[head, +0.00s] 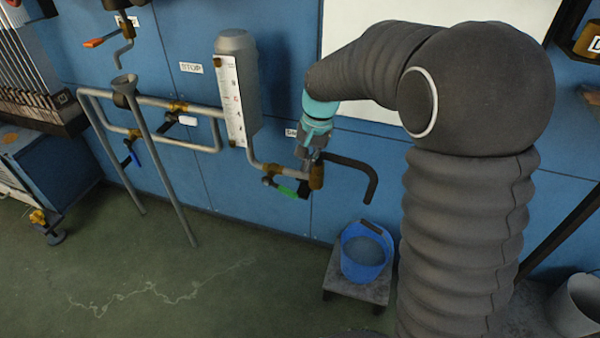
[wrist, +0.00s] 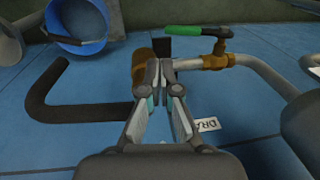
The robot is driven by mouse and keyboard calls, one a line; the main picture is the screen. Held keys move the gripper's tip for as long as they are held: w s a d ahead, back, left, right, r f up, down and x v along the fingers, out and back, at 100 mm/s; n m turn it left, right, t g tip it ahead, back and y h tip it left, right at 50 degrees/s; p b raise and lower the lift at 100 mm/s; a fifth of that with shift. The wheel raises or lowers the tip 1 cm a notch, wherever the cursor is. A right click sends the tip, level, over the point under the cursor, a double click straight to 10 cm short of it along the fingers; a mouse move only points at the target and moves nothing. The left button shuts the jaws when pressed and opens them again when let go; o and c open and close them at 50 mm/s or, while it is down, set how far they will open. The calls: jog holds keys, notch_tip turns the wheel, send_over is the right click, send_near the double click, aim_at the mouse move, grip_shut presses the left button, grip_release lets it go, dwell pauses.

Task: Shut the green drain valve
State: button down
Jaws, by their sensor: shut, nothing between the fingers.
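In the head view the green handle (head: 287,191) shows low on the pipe below the tall grey cylinder. The lever lies roughly along the pipe. My gripper (wrist: 160,68) is shut and empty. Its fingertips are close to the black end block and beside the brass elbow (wrist: 142,70); I cannot tell whether they touch. In the head view my gripper (head: 305,160) is above the handle and hides part of the pipe.
A black bent spout (head: 362,170) sticks out right of the valve, above a blue bucket (head: 365,272) on a grey stool (head: 345,285). Other pipes with a blue lever (head: 132,152) and a white lever (head: 187,120) stand left. Green floor in front is clear.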

jog(key=shift+s+d+r, duration=0.1)
jog(key=shift+d+r, duration=0.15)
jog(key=shift+r, duration=0.35)
jog(key=shift+s+d+r, duration=0.1)
jog(key=shift+d+r, duration=0.15)
jog(key=shift+r, duration=0.3)
jog(key=shift+d+r, duration=0.25)
jog(key=shift+r, duration=0.35)
jog(key=s+a+t+b, duration=0.1)
jog(key=b, duration=0.1)
jog(key=a+t+b, duration=0.1)
jog(key=b, duration=0.1)
jog(key=s+a+t+h+b, duration=0.1)
jog(key=b, duration=0.1)
jog(key=shift+s+a+r, duration=0.3)
